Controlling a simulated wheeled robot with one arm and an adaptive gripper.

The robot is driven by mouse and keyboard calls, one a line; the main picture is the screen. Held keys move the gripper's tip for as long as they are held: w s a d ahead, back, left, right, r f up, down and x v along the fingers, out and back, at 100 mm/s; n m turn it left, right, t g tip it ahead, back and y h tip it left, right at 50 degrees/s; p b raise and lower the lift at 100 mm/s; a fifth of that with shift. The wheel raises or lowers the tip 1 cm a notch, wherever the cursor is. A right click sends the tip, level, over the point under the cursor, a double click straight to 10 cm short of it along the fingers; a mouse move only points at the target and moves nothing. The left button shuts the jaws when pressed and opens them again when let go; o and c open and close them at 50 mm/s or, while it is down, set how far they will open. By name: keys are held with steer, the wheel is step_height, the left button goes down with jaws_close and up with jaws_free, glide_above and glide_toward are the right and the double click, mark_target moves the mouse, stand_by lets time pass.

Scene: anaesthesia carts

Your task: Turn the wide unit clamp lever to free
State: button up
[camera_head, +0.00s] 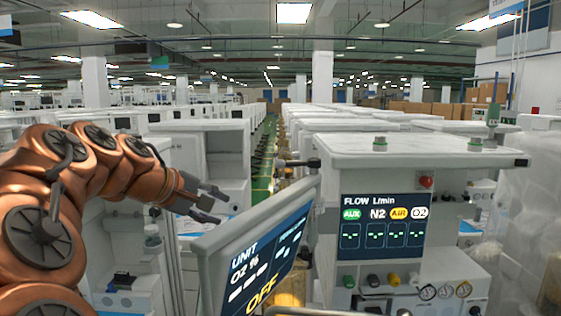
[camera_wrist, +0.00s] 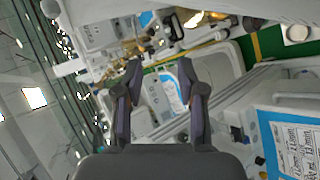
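The wide white anaesthesia unit (camera_head: 400,150) stands at the right in the head view, with a dark flow display on its front. A dark lever (camera_head: 297,163) with a round black knob sticks out at its upper left corner. I cannot tell for sure whether this is the clamp lever, or which position it is in. My gripper (camera_head: 212,204) is left of it and apart from it, pointing right. In the wrist view my gripper (camera_wrist: 160,78) has its two fingers spread with nothing between them. No lever is clear in the wrist view.
A tilted monitor (camera_head: 258,255) reading UNIT O2 and OFF stands low in front of the unit, right of my gripper. More white carts (camera_head: 205,145) stand behind my arm. A narrow green aisle (camera_head: 265,150) runs back between the rows.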

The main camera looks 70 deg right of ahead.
mark_target(279, 162)
steer(key=s+d+r+g, duration=0.1)
steer(key=d+r+g, duration=0.1)
steer(key=d, duration=0.1)
steer(key=s+d+r+g+p, duration=0.1)
steer(key=s+d+r+g, duration=0.1)
steer(key=d+r, duration=0.1)
steer(key=s+d+r+g+h, duration=0.1)
steer(key=s+d+r+g, duration=0.1)
steer(key=shift+d+r+n, duration=0.25)
steer(key=shift+d+n, duration=0.15)
steer(key=shift+s+d+r+g+p, duration=0.3)
steer(key=shift+s+d+g+p, duration=0.1)
steer(key=shift+g, duration=0.1)
steer(key=shift+s+d, duration=0.2)
steer(key=shift+d, duration=0.15)
steer(key=p+x, duration=0.1)
steer(key=x, duration=0.4)
steer(key=shift+s+d+p, duration=0.2)
steer(key=shift+d+p, duration=0.05)
steer(key=shift+p, duration=0.1)
steer(key=shift+s+d+f, duration=0.2)
steer(key=shift+s+d, duration=0.2)
steer(key=shift+d, duration=0.25)
jaws_close()
